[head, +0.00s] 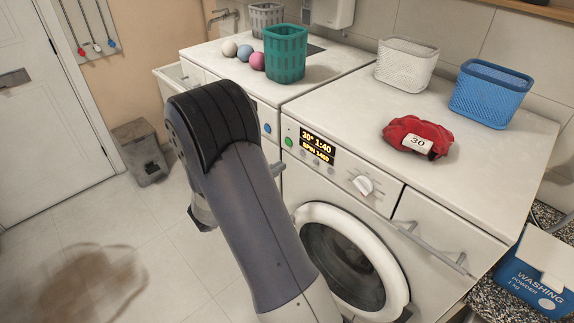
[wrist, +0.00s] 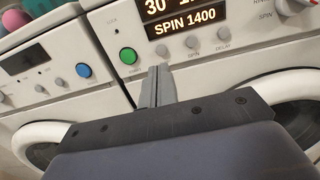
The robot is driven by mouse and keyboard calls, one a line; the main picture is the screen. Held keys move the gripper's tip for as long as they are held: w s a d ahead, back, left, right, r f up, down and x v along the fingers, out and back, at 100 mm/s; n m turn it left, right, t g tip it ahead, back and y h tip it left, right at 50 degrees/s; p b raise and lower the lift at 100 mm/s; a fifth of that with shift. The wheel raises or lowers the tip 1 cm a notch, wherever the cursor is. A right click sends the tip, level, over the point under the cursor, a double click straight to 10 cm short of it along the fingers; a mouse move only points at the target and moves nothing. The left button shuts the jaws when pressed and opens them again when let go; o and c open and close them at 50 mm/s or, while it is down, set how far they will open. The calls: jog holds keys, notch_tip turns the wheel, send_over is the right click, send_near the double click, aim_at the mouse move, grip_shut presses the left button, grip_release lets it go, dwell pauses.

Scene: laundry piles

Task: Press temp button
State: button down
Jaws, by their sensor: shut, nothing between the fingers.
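The white washing machine (head: 345,185) has a lit display (head: 317,147) reading 30°, 1:40 and SPIN 1400; the display also shows in the wrist view (wrist: 183,22). Below it is a row of small grey buttons. The ones labelled SPIN (wrist: 192,42) and DELAY (wrist: 223,33) are readable in the wrist view. The leftmost button (wrist: 163,51) sits just above my fingertips, and its label is hidden. My gripper (wrist: 160,72) is shut and empty, pointing at the panel below that button. Contact cannot be told. In the head view only its tip (head: 278,169) shows beside my arm.
A green button (wrist: 128,56) lies just left of the fingertips, and a dial (head: 362,185) is to the right. A red cloth bundle (head: 418,137) marked 30 and a blue basket (head: 491,93) stand on top. A second machine (wrist: 52,85) adjoins on the left.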

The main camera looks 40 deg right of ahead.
jog(key=a+b, duration=0.1)
jog(key=a, duration=0.5)
jog(key=shift+s+a, duration=0.4)
jog(key=shift+s, duration=0.05)
jog(key=shift+f, duration=0.15)
dwell(1.4)
